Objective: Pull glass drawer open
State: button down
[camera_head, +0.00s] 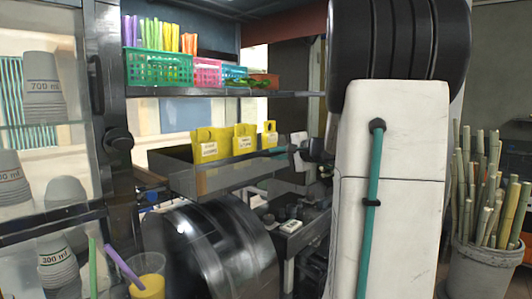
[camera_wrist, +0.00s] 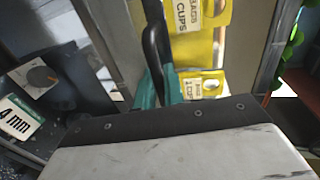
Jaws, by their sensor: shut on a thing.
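The glass drawer (camera_head: 215,182), a dark-framed tray with a see-through side, is at mid-height in the head view and holds yellow boxes (camera_head: 209,148). A black bar handle (camera_wrist: 155,45) stands out from this frame. My gripper (camera_wrist: 161,85) has teal fingers shut on the handle's near end. In the head view, my gripper (camera_head: 277,151) is at the drawer's right end; the handle there is hidden by it.
A shelf with green (camera_head: 158,66) and pink (camera_head: 207,73) baskets is above the drawer. A large dark drum (camera_head: 220,250) is below it. Cups (camera_head: 42,100) stand in the left cabinet. A bucket of cane (camera_head: 482,265) is at right. A "4 mm" label (camera_wrist: 17,123) shows in the wrist view.

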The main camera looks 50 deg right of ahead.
jog(key=shift+f+v, duration=0.25)
jog(key=shift+v, duration=0.9)
jog(key=shift+f+v, duration=0.25)
jog(key=shift+v, duration=0.95)
jog(key=shift+s, duration=0.1)
jog(key=c, duration=1.6)
grip_release()
jog(key=shift+c, duration=0.2)
jog(key=v, duration=0.8)
jog(key=shift+f, duration=0.1)
